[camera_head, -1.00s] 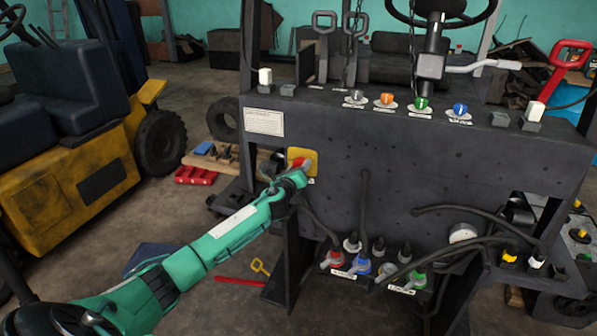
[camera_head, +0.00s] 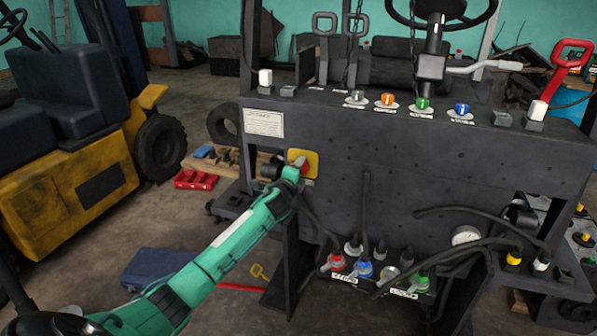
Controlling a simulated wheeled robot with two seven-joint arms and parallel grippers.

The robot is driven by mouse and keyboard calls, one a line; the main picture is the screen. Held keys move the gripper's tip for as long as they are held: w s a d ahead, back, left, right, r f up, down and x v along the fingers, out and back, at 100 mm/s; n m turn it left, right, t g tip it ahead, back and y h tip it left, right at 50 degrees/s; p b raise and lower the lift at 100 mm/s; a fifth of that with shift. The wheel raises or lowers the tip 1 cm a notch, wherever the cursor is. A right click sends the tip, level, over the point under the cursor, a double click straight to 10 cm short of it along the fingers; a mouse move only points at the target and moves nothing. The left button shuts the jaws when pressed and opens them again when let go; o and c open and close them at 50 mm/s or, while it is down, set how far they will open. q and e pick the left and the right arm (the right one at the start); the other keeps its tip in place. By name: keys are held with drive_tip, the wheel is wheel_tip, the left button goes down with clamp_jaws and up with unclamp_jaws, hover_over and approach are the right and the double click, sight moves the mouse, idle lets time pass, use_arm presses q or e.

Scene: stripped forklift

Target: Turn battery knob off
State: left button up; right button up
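The battery knob (camera_head: 304,170) is a small red part on a yellow square plate (camera_head: 311,157) at the left of the dark forklift panel. My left gripper (camera_head: 297,168) reaches it from the lower left on a green arm. The gripper is at the knob's front and covers much of it. A pale grey piece shows at the top of the gripper, and I cannot tell whether it is a fingertip or part of the knob. Whether the fingers are closed on the knob is too small to tell. My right gripper is not in view.
Several coloured knobs line the panel's top ledge (camera_head: 400,110). Cables and coloured connectors (camera_head: 365,268) sit below. A yellow forklift (camera_head: 70,170) stands at the left. A red tray (camera_head: 195,180) and a blue case (camera_head: 158,267) lie on the floor.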

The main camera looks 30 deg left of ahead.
use_arm(q)
drive_tip(key=shift+n, duration=0.5)
drive_tip(key=o, duration=1)
drive_tip(key=shift+s, duration=0.1)
drive_tip(key=b+v, duration=0.3)
drive_tip(key=v, duration=1)
drive_tip(key=shift+s, duration=0.3)
drive_tip(key=shift+d, duration=0.1)
